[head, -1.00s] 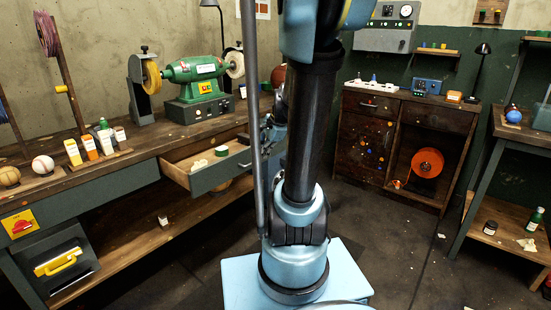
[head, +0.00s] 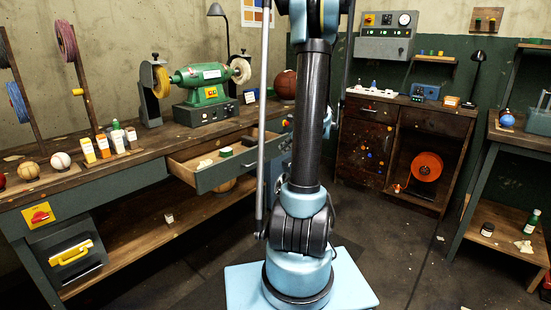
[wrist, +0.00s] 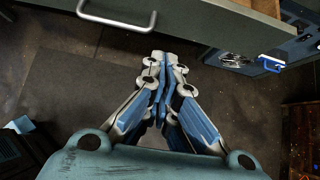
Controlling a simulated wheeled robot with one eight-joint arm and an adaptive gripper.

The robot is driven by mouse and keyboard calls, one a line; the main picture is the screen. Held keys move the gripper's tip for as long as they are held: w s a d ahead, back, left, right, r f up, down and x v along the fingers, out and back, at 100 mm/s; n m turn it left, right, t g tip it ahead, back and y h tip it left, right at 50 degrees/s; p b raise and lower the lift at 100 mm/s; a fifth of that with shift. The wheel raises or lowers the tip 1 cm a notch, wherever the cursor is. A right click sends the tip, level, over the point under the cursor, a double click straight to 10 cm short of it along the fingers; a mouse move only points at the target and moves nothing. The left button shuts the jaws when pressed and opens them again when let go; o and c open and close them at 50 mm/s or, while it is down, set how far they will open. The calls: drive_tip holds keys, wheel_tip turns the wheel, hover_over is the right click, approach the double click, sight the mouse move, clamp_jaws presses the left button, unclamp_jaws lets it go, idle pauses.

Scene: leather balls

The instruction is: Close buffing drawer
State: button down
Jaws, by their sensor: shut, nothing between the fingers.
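The buffing drawer (head: 228,172) is pulled out from the green bench below the green buffing machine (head: 205,85) in the head view. A green round tin and pale pieces lie inside it. In the wrist view, a grey-green drawer front (wrist: 205,22) with a pale bar handle (wrist: 118,18) crosses the top. My gripper (wrist: 163,62) is shut and empty, with its fingertips below the drawer front in that picture, apart from the handle. In the head view my gripper cannot be made out, and my arm stands to the right of the drawer.
The bench (head: 140,165) runs along the left, with balls, small bottles and boxes on top. A wooden cabinet (head: 400,150) with an orange reel stands at the back right. Another bench (head: 490,190) is at the far right. Dark floor lies open between them.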

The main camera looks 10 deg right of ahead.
approach(270, 155)
drive_tip(key=s+a+f, duration=0.3)
drive_tip(key=s+f, duration=0.1)
drive_tip(key=shift+w+a+f, duration=0.1)
drive_tip(key=shift+w+a, duration=0.6)
drive_tip(key=shift+w, duration=0.25)
drive_tip(key=shift+w+a+f, duration=0.1)
drive_tip(key=shift+w+a, duration=0.6)
drive_tip(key=shift+w, duration=0.2)
